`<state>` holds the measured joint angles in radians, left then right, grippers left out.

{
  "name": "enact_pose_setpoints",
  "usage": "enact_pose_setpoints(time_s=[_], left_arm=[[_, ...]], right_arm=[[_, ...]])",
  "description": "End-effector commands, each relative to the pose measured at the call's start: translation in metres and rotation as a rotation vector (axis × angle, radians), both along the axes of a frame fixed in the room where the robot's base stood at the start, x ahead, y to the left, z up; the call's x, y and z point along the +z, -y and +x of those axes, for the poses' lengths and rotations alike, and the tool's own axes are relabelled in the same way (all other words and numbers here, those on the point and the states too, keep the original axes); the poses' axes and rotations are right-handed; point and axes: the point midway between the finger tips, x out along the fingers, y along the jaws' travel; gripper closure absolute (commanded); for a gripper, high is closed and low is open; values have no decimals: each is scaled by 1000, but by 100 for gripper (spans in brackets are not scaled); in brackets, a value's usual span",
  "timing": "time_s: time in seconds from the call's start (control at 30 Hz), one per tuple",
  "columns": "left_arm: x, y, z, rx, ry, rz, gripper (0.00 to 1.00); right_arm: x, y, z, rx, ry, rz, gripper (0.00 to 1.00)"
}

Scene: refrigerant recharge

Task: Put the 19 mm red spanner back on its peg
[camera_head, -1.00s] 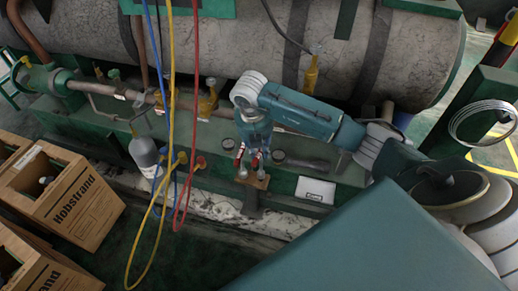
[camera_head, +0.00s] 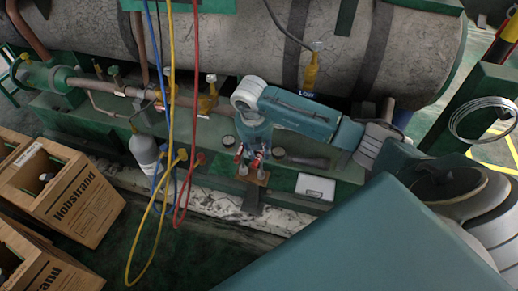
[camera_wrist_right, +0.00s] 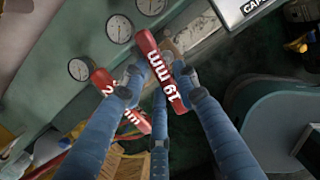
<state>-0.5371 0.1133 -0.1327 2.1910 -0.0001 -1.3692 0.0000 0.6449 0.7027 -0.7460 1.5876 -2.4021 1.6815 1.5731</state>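The 19 mm red spanner (camera_wrist_right: 163,80) shows in the right wrist view with its label readable. It lies between the blue fingertips of my right gripper (camera_wrist_right: 158,76), which look closed against its sides. A second red spanner (camera_wrist_right: 118,101), its label partly covered, sits beside it behind the left finger. In the head view my right gripper (camera_head: 250,161) points down over the green ledge, with small red parts at its fingers. The pegs cannot be made out; the gripper hides part of that spot. My left gripper is out of view.
Round gauges (camera_wrist_right: 119,28) sit on the ledge near the gripper. A white box (camera_head: 315,188) stands to its right. Yellow, blue and red hoses (camera_head: 194,100) hang to its left, near a grey bottle (camera_head: 143,149). A large tank (camera_head: 220,45) lies behind.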

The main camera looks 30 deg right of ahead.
Motion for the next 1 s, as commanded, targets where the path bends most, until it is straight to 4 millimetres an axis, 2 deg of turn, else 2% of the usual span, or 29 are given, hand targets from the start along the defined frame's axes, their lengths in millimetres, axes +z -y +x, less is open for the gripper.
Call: enact_pose_setpoints(time_s=[0.33,0.47,0.8,1.0], left_arm=[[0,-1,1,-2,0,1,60],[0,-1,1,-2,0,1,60],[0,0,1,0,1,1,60],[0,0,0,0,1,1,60]], right_arm=[[1,0,0,0,0,0,56],[11,-1,0,0,3,1,56],[79,-12,-5,1,5,1,56],[109,-17,-8,1,3,1,56]])
